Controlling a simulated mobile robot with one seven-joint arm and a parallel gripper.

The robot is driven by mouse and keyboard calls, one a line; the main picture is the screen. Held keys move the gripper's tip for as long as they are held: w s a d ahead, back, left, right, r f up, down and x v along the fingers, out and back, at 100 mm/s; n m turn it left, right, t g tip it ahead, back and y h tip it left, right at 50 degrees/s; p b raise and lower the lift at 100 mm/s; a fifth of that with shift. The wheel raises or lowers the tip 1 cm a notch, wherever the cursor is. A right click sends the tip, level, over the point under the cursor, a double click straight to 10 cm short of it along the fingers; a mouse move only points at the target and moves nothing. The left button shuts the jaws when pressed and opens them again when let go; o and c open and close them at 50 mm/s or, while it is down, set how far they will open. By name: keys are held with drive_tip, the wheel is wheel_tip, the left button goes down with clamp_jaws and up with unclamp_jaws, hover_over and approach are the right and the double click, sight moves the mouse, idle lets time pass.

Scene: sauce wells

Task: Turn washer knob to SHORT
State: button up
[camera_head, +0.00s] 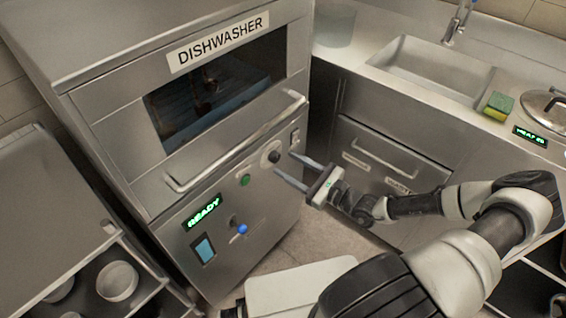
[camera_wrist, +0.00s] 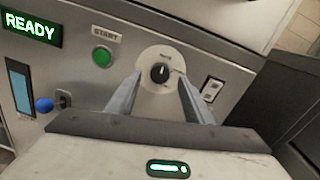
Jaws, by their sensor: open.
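The washer knob (camera_wrist: 160,72) is a small black dial on a round pale plate (camera_wrist: 161,88) on the dishwasher's front panel. A light pointer line shows on it; the plate's lettering is too small to read. In the head view the knob (camera_head: 274,156) sits below the right end of the door handle. My gripper (camera_head: 284,164) is open in front of the panel, its fingers pointing at the dial. In the wrist view the fingers of my gripper (camera_wrist: 160,88) stand either side of the plate, with the knob visible between them. I cannot tell whether they touch it.
The dishwasher (camera_head: 110,130) has a long door handle (camera_head: 238,142) above the panel. A green START button (camera_wrist: 102,57), a READY display (camera_wrist: 31,28), a blue ball-ended lever (camera_wrist: 44,105) and a switch plate (camera_wrist: 211,89) surround the knob. A counter with a sink (camera_head: 430,72) stands right.

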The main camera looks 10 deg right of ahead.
sight(275, 157)
drive_tip(key=shift+x, duration=1.45)
drive_tip(key=shift+c, duration=0.4)
drive_tip(key=c, duration=1)
drive_tip(key=shift+o, duration=0.2)
